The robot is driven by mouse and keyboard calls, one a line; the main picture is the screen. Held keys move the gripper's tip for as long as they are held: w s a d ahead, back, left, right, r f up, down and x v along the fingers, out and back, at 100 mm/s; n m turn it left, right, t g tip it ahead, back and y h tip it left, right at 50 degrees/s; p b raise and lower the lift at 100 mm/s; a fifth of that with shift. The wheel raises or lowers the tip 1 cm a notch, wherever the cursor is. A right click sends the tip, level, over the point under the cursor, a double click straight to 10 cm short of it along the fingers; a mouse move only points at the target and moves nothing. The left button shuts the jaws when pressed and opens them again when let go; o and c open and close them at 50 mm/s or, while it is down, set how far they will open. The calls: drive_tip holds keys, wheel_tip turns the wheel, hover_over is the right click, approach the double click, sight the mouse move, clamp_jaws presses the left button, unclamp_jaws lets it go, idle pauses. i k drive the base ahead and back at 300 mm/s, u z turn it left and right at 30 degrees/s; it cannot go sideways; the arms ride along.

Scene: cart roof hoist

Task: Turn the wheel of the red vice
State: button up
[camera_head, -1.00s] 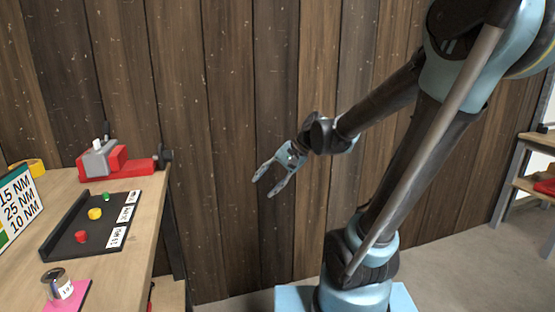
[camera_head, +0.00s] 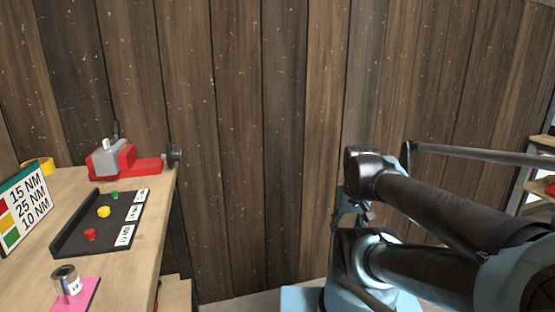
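The red vice (camera_head: 148,166) with a grey jaw block (camera_head: 106,161) sits at the back of the wooden workbench on the left. Its dark wheel (camera_head: 174,156) is at the vice's right end, by the bench's right edge. My gripper (camera_head: 352,213) appears to hang below my folded wrist, well to the right of the wheel and apart from it. It is small and partly hidden among my arm links, so its fingers do not show clearly. I see nothing held in it.
A black tray (camera_head: 75,233) with red, yellow and green knobs lies on the bench (camera_head: 122,274). A torque sign (camera_head: 28,208), a small can (camera_head: 66,281) on a pink sheet and a yellow ring (camera_head: 38,166) are nearby. Open space lies between bench and arm, before the plank wall (camera_head: 255,130).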

sight(172, 156)
drive_tip(key=u, duration=1.25)
